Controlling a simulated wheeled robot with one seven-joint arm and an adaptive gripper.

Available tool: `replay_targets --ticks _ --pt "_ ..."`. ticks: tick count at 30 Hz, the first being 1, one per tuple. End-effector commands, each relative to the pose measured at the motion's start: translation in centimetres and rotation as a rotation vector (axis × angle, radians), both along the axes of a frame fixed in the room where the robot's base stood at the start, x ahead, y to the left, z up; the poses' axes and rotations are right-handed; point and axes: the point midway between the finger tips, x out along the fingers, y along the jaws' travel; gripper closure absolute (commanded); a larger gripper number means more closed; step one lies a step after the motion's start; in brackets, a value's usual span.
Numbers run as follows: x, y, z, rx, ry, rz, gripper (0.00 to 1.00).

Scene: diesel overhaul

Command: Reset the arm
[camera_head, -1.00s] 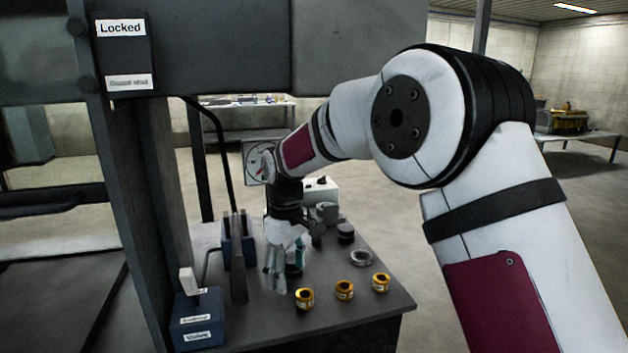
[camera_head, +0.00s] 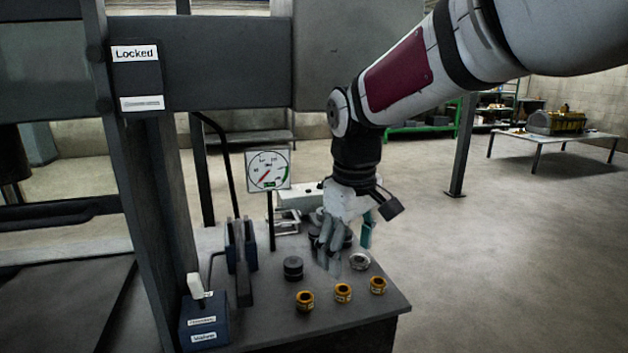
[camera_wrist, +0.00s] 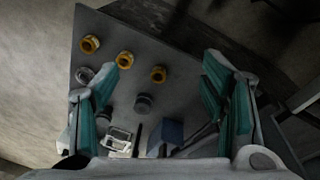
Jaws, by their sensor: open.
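My gripper (camera_head: 332,258) hangs pointing down above the dark bench top (camera_head: 365,318) in the head view. In the wrist view my gripper (camera_wrist: 165,105) has its two teal-padded fingers spread wide, with nothing held between them. Below and between the fingers the wrist view shows a dark round part (camera_wrist: 143,103) standing on the bench. The arm reaches in from the upper right of the head view.
Gold rings (camera_head: 305,300) line the bench's front, with a silver ring (camera_head: 360,261) behind. A dark cylinder (camera_head: 293,268), a gauge (camera_head: 268,170) and a blue lever box (camera_head: 203,318) stand left. A "Locked" sign (camera_head: 135,53) hangs on the frame. Floor right is clear.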

Motion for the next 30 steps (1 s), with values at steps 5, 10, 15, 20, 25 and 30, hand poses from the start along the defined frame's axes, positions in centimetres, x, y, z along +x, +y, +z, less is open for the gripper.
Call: replay_targets --ticks 5,10,15,20,25,30 --pt "-6.5 -4.7 4.7 0.024 -0.06 -0.163 0.34" --pt "-12.8 -8.2 7.0 0.055 -0.11 -0.316 0.34" --pt "-19.2 -10.9 8.0 0.094 -0.16 -0.466 0.34" --pt "-24.3 -12.5 7.7 0.136 -0.2 -0.591 0.34" --pt "-27.4 -13.2 7.0 0.165 -0.224 -0.672 0.34" --pt "-28.3 -13.4 6.6 0.173 -0.23 -0.696 0.34"
